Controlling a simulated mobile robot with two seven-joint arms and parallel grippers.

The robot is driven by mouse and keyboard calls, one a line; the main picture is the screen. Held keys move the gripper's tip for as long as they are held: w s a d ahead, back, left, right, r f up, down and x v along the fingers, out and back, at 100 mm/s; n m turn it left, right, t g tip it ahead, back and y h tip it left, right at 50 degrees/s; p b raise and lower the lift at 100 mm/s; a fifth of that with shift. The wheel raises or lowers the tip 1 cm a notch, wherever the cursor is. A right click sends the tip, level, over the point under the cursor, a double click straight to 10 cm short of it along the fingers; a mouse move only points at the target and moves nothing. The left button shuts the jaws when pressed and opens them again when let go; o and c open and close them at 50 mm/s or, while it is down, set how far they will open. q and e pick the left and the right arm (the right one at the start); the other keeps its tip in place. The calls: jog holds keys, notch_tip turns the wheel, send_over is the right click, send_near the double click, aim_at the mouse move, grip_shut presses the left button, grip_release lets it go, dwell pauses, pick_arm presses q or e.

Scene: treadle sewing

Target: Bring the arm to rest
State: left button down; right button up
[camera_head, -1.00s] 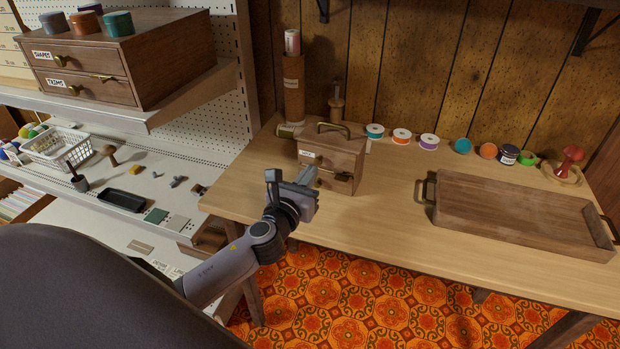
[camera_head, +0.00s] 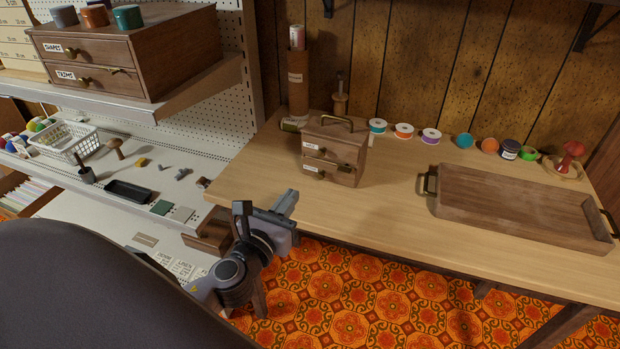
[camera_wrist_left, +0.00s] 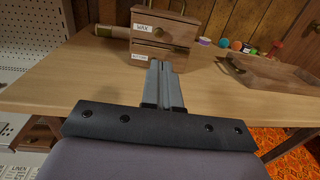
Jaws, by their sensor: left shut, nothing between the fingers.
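My left gripper (camera_head: 288,203) is shut and empty, in front of the table's near left edge in the head view. Its closed fingers also show in the left wrist view (camera_wrist_left: 164,84), pointing toward a small wooden two-drawer box. That box (camera_head: 334,150) stands on the wooden table (camera_head: 400,210) with a handle on top, apart from the fingers in the head view. The box also shows in the left wrist view (camera_wrist_left: 165,32), where a label reads WAX. My right gripper is not in view.
A wooden tray (camera_head: 520,212) lies on the table at right. Several thread spools and a red pincushion (camera_head: 572,158) line the back. White pegboard shelves at left hold a drawer cabinet (camera_head: 125,50), a white basket (camera_head: 66,140) and a black tray (camera_head: 128,191). Patterned floor shows below.

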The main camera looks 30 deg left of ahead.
pick_arm(q)
jog(key=shift+s+f, duration=0.1)
jog(key=s+d+f+n+g+h+p, duration=0.2)
jog(key=s+d+f+n, duration=0.3)
jog(key=n, duration=1.1)
jog(key=s+d+f+n+g+h+p, duration=0.3)
jog(key=s+d+f+n+g, duration=0.2)
jog(key=n, duration=1.1)
jog(key=s+f, duration=0.3)
jog(key=s, duration=0.2)
jog(key=shift+d+f, duration=0.35)
jog(key=shift+f, duration=0.05)
